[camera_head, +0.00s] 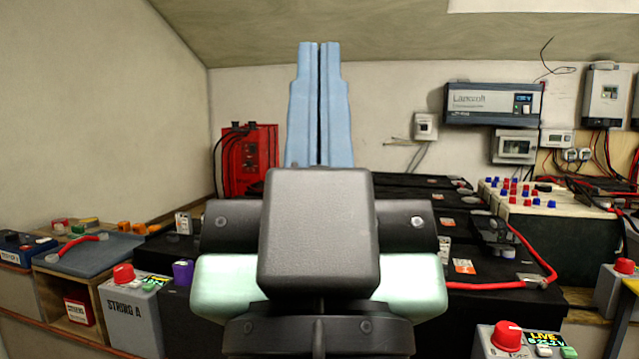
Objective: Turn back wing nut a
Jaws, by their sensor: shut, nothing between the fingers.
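My gripper (320,48) fills the middle of the head view. Its two blue fingers point up and are shut against each other, with nothing between them. A grey box marked STRING A (128,318) stands at the lower left, with a red knob on top.
A purple cup-like thing (183,272) is beside the grey box. A blue-grey mat (95,250) with a red cable lies at left. A red unit (249,158) and a Lancroft unit (493,104) are at the back wall.

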